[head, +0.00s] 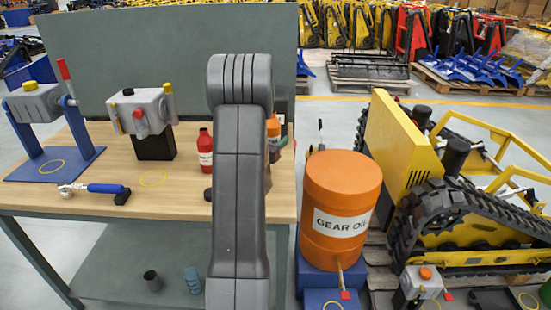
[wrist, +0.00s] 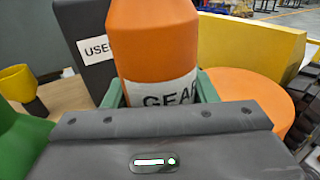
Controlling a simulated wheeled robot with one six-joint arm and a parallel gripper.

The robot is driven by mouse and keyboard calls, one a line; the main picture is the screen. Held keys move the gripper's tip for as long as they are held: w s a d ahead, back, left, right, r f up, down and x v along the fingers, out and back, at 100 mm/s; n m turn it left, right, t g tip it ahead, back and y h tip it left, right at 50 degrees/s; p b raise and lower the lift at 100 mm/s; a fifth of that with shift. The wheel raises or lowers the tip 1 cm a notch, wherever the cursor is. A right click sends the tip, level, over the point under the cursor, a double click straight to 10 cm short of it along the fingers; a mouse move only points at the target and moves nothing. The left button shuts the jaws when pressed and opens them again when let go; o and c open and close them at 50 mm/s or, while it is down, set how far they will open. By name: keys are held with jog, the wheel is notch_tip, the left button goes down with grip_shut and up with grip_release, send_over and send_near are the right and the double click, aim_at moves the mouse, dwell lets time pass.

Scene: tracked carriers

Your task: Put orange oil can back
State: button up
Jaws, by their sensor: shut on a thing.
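The orange oil can (wrist: 152,45) stands upright in the wrist view, with a white label reading "GEAR" partly cut off. My gripper (wrist: 160,92) is shut on it, with a green finger on each side. The can's lower part is hidden behind my gripper's dark body. In the head view a small part of the orange can (head: 273,127) shows just right of my arm, above the bench's right end; my arm hides the rest. I cannot tell whether its base touches the bench (head: 110,190).
A red can (head: 205,145) stands left of my arm. A dark box labelled "USED" (wrist: 88,20), a yellow funnel (wrist: 17,83) and a green object (wrist: 22,145) are near my gripper. A large orange gear oil drum (head: 340,190) and a yellow tracked carrier (head: 397,140) stand right.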

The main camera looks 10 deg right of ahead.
jog(key=shift+f, duration=3)
jog(key=shift+f, duration=0.2)
jog(key=o, duration=1.2)
jog(key=shift+c, duration=0.2)
jog(key=shift+r, duration=0.2)
jog(key=b+v, duration=0.1)
jog(key=v, duration=1.1)
